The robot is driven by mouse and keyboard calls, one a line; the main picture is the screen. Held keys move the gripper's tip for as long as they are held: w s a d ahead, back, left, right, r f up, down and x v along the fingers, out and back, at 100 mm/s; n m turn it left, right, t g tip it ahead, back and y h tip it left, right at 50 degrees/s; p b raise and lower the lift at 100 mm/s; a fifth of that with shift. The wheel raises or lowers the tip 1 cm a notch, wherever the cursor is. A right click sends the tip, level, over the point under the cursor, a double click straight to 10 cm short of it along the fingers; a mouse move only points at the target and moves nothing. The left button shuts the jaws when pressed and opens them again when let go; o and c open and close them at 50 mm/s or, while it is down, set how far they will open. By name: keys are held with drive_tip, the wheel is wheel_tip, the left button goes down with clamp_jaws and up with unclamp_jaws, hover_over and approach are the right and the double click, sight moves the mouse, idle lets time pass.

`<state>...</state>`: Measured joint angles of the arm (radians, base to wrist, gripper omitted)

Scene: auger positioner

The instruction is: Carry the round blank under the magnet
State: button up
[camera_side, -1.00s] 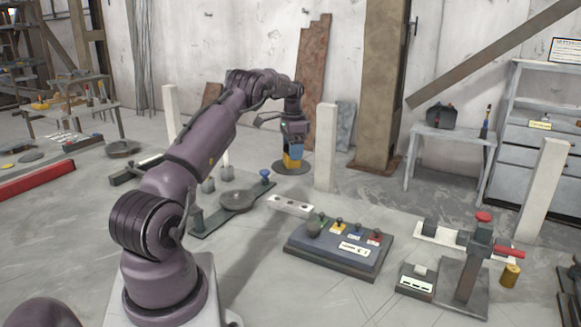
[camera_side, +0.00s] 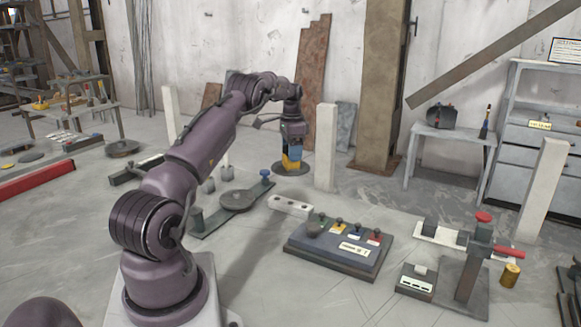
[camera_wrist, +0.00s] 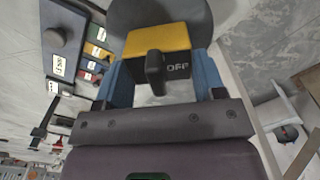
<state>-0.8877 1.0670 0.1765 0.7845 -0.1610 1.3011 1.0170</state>
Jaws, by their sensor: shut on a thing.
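My gripper (camera_side: 291,147) reaches to the back of the floor area. Its blue fingers are shut on a yellow-and-black magnet block (camera_wrist: 158,40), also in the side view (camera_side: 291,163). The block's black face is marked OFF and has a black lever in front. The dark round blank (camera_wrist: 197,14) lies directly beneath the block; in the side view its rim (camera_side: 307,170) shows around the block near the floor. I cannot tell whether block and blank touch. The fingers partly hide the block's sides.
A white post (camera_side: 326,150) stands close right of the gripper. A green plate (camera_side: 205,229) with a dark disc (camera_side: 240,200) and blue knob (camera_side: 264,173) lies left. A white holed block (camera_side: 290,206) and a control panel (camera_side: 335,262) lie nearer; a red-handled stand (camera_side: 472,265) stands right.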

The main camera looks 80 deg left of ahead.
drive_tip(key=shift+f, duration=1.4)
idle(0.4)
drive_tip(key=o, duration=1.2)
drive_tip(key=shift+o, duration=1.4)
drive_tip(key=shift+f, duration=0.1)
wheel_tip(320, 180, up, 13)
drive_tip(key=shift+r, duration=0.1)
